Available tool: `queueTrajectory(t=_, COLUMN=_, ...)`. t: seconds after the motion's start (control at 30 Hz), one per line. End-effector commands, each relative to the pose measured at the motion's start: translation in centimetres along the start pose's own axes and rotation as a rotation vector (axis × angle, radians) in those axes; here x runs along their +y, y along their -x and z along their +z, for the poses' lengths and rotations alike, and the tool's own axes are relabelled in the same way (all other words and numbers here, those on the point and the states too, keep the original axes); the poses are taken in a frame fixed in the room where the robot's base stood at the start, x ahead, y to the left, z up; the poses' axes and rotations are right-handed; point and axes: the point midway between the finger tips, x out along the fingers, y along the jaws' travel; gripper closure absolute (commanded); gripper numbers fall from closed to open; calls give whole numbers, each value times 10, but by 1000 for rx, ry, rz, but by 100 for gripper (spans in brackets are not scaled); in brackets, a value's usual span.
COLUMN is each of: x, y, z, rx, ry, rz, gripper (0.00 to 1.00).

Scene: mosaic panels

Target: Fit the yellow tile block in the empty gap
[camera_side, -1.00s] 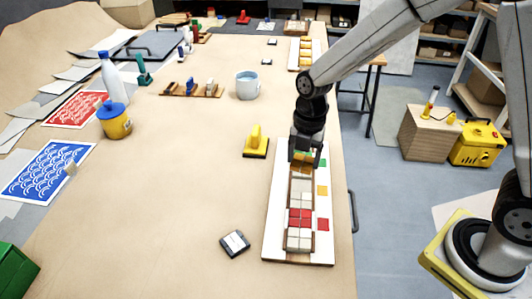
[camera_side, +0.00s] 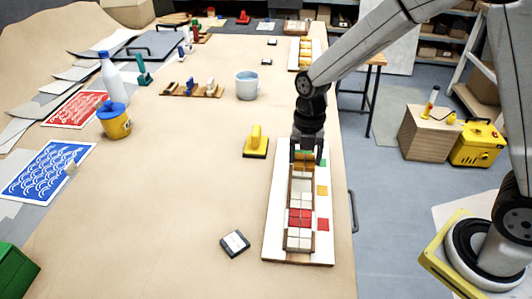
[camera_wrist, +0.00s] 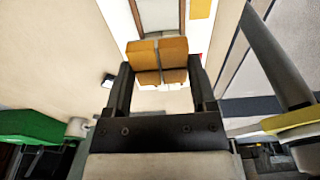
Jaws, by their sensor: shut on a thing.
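The yellow tile block (camera_wrist: 158,60) is orange-yellow and made of several small tiles. It sits between my two fingers in the wrist view, and its orange side shows in the side view (camera_side: 303,166). My gripper (camera_side: 307,158) is shut on it at the far end of the narrow brown-walled tray (camera_side: 286,200). In the side view, white and red tiles (camera_side: 300,217) fill the tray's nearer part. A pale stretch of the tray (camera_wrist: 160,16) shows beyond the block in the wrist view. I cannot tell the gap's exact outline or whether the block touches the tray.
The tray lies on a white board (camera_side: 275,235) with green, yellow (camera_side: 322,190) and red squares along its right side. A yellow-handled tool (camera_side: 256,142) stands left of the board. A dark square pad (camera_side: 234,243) lies at the front left. Table between is clear.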

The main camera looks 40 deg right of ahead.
Motion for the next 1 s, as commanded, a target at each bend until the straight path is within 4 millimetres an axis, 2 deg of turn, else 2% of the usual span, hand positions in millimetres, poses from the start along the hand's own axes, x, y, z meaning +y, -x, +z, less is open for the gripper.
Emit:
queueTrajectory(t=0.7, x=0, y=-43, z=5, rx=1, ry=0, rz=-1, gripper=89)
queueTrajectory(t=1.0, x=0, y=-54, z=6, rx=0, ry=0, rz=0, gripper=89)
